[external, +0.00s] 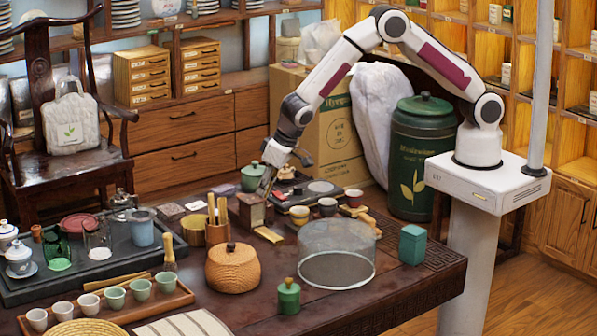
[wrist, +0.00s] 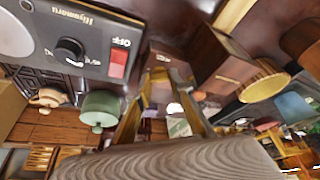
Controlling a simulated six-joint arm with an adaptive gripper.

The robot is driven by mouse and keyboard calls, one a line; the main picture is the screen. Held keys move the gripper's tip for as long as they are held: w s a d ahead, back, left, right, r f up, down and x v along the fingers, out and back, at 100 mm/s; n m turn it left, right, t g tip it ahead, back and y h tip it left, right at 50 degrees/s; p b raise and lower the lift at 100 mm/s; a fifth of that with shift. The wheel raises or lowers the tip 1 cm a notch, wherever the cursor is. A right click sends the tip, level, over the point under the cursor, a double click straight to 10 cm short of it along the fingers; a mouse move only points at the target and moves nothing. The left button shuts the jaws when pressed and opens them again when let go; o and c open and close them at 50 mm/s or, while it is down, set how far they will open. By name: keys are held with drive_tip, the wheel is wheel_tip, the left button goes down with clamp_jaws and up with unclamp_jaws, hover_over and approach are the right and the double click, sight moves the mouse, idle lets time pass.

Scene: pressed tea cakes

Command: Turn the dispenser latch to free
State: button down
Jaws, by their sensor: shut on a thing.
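The dispenser, a dark brown wooden box (external: 252,212), stands on the table left of centre. In the wrist view its brown side (wrist: 222,62) is right of the fingertips. My gripper (external: 267,184) points down at the box's upper right side. In the wrist view its two fingers (wrist: 163,78) close together at their tips on a small part at the dispenser, which I take to be the latch. The fingertips mostly hide the latch, and its turned position cannot be read.
A black device with a red OFF switch (wrist: 118,63) lies close left of the fingers. A green lidded pot (external: 252,177) stands behind the box. Cups (external: 327,206), a clear round cover (external: 337,252) and a woven jar (external: 232,268) crowd the table nearby.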

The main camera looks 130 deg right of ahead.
drive_tip(key=shift+w+a+m+g+h, duration=0.15)
drive_tip(key=shift+m+g, duration=0.35)
drive_tip(key=shift+m, duration=0.85)
drive_tip(key=shift+d+m+g+h, duration=0.15)
drive_tip(key=shift+m+g, duration=0.35)
drive_tip(key=shift+m, duration=0.85)
drive_tip(key=shift+a, duration=0.1)
drive_tip(key=c, duration=1.8)
unclamp_jaws()
drive_tip(key=shift+r, duration=0.15)
drive_tip(key=shift+w+r, duration=0.1)
drive_tip(key=shift+r, duration=4.75)
